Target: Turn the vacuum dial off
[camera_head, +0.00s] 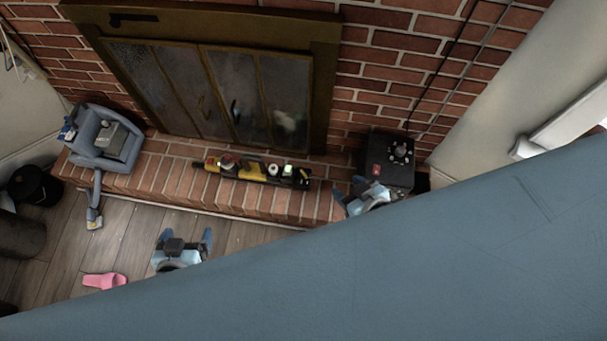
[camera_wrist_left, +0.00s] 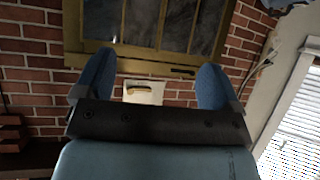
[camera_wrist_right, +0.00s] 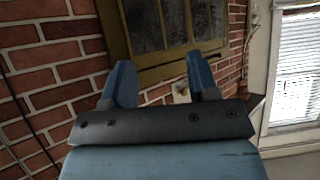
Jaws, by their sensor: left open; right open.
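A black box-shaped unit (camera_head: 386,176) stands at the right end of the brick hearth. A round dark dial (camera_head: 400,150) with pale marks around it and a small red patch show on it. Its setting is too small to read. My right gripper (camera_head: 356,188) is open beside the unit's left front, in front of its lower part; I cannot tell whether they touch. My left gripper (camera_head: 184,240) is open and empty, over the floor in front of the hearth. Both wrist views show open fingers, left (camera_wrist_left: 152,82) and right (camera_wrist_right: 162,80), with no dial between them.
A grey-blue machine with a hose and floor head (camera_head: 103,140) stands at the hearth's left end. A yellow and black tool (camera_head: 245,170) with small items lies mid-hearth. A pink slipper (camera_head: 104,281) lies on the floor. Glass fireplace doors (camera_head: 215,95) stand behind.

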